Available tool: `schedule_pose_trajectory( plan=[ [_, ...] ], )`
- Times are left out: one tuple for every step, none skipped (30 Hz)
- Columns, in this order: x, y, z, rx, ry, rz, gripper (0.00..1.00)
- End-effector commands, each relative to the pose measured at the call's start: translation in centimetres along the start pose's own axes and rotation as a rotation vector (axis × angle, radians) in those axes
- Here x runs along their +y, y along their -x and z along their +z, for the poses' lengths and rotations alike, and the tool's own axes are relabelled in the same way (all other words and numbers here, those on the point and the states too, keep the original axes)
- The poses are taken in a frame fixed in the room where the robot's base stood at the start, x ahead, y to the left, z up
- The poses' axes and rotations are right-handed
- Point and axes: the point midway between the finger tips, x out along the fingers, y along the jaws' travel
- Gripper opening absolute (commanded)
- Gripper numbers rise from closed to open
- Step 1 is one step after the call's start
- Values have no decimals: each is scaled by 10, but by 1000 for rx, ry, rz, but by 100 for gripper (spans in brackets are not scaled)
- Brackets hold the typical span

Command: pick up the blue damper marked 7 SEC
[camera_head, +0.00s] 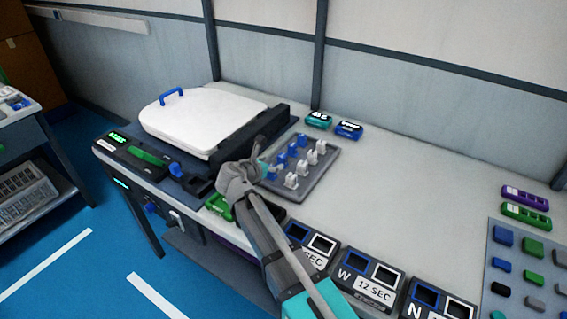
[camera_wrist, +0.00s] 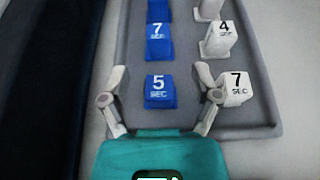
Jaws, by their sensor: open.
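The blue damper marked 7 SEC (camera_wrist: 160,42) stands in the left column of the grey tray (camera_wrist: 190,122) in the wrist view, behind the blue damper marked 5 SEC (camera_wrist: 159,92). My gripper (camera_wrist: 160,97) is open and empty, with its fingers on either side of the 5 SEC damper. Its right finger is close to the white damper marked 7 SEC (camera_wrist: 237,88); I cannot tell if they touch. In the head view my gripper (camera_head: 262,160) is over the tray's left part and hides some of the blue dampers.
A white damper marked 4 SEC (camera_wrist: 217,40) stands right of the blue 7 SEC damper. A white toilet seat (camera_head: 205,120) lies left of the tray. Labelled bins (camera_head: 365,280) line the front edge.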

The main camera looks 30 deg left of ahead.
Motion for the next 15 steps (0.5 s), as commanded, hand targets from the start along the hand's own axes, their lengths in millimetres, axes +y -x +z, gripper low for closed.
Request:
schedule_pose_trajectory(
  plan=[
    [0, 0, 0, 0, 0, 0, 80],
    [0, 0, 0, 0, 0, 0, 80],
    [0, 0, 0, 0, 0, 0, 80],
    [0, 0, 0, 0, 0, 0, 80],
    [0, 0, 0, 0, 0, 0, 80],
    [0, 0, 0, 0, 0, 0, 80],
    [0, 0, 0, 0, 0, 0, 80],
    [0, 0, 0, 0, 0, -1, 80],
    [0, -1, 0, 0, 0, -1, 80],
    [0, -2, 0, 0, -1, -1, 80],
    [0, -3, 1, 0, -1, -1, 80],
    [0, -6, 1, 0, -1, -2, 80],
    [0, -8, 1, 0, -1, -2, 80],
    [0, -10, 1, 0, -1, -2, 80],
    [1, -15, 2, 0, -2, -3, 80]
  ],
)
